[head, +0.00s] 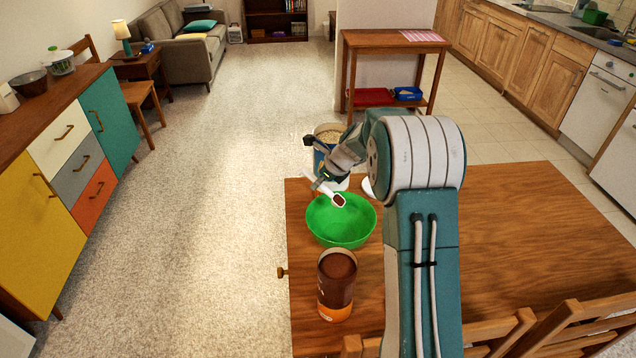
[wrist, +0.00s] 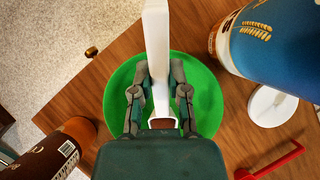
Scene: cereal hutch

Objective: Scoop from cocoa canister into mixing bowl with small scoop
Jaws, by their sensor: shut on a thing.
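My gripper (head: 322,180) is shut on the white small scoop (head: 338,200) and holds it above the green mixing bowl (head: 342,238). In the wrist view my gripper (wrist: 159,88) has a finger on each side of the scoop's white handle (wrist: 157,40). Brown powder shows in the scoop's cup. The bowl (wrist: 208,105) is below the scoop in that view. The part of its inside that I see looks empty. The brown cocoa canister (head: 336,290) with an orange base stands open in front of the bowl, brown inside. It also shows in the wrist view (wrist: 50,152).
A blue canister (wrist: 275,40) of pale contents stands behind the bowl, partly hidden by my arm in the head view. A white round lid (wrist: 268,108) and a red-handled utensil (wrist: 275,163) lie on the table. Bare wood (head: 530,225) is clear to the right; chairs stand in front.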

